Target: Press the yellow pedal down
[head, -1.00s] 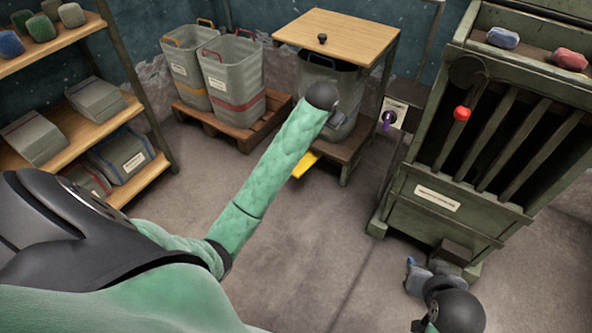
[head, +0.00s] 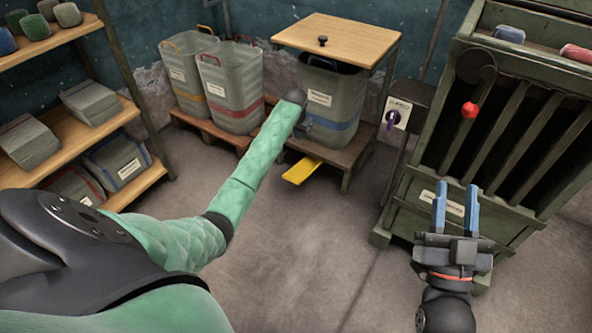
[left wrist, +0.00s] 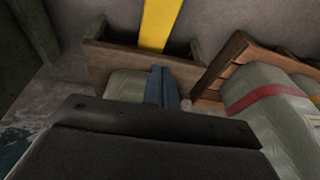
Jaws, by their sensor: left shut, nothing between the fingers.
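The yellow pedal (head: 302,171) sticks out low from the front of the wooden bin stand (head: 345,160), just above the floor. It also shows at the top of the left wrist view (left wrist: 158,22). My left gripper (left wrist: 160,72) is shut and empty; its blue fingers lie side by side. In the head view my left gripper (head: 304,130) is mostly hidden behind its own dark wrist, in front of the bin and above the pedal, apparently apart from it. My right gripper (head: 455,200) is open and empty, its blue fingers pointing away from me before the green cabinet.
A grey bin with a blue band (head: 335,88) stands on the stand under a wooden top (head: 338,38). Two bins sit on a pallet (head: 205,125) to the left. The slatted green cabinet (head: 410,218) is at right, shelves (head: 100,130) at left. The middle floor is clear.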

